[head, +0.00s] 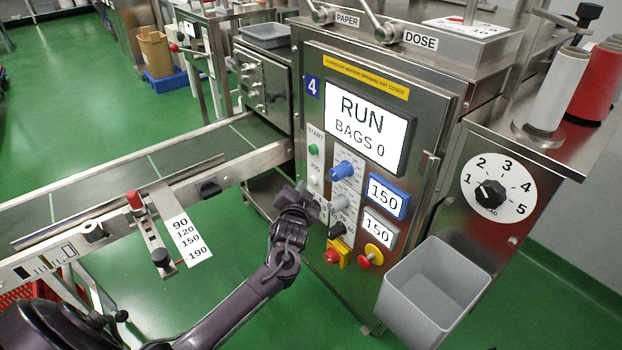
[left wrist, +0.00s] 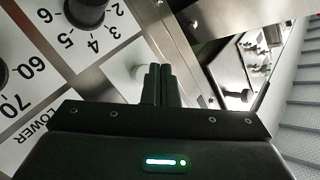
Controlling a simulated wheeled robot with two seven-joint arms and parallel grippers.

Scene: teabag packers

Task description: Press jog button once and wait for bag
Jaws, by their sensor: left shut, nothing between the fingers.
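The machine's control panel (head: 375,220) carries a screen (head: 365,130) reading "RUN" and "BAGS 0". A green START button (head: 313,149) sits at the top of a narrow button strip, with a pale button (head: 315,181) below it. The jog label cannot be read, and my gripper hides the lower strip. My left gripper (head: 309,203) is shut and empty, at the panel's left edge just below the pale button. In the left wrist view its closed fingers (left wrist: 158,80) point at the panel, with a pale round button partly behind them. Contact cannot be told. No bag is seen.
A grey bin (head: 434,250) hangs at the right. A conveyor rail (head: 235,171) runs left of the arm.

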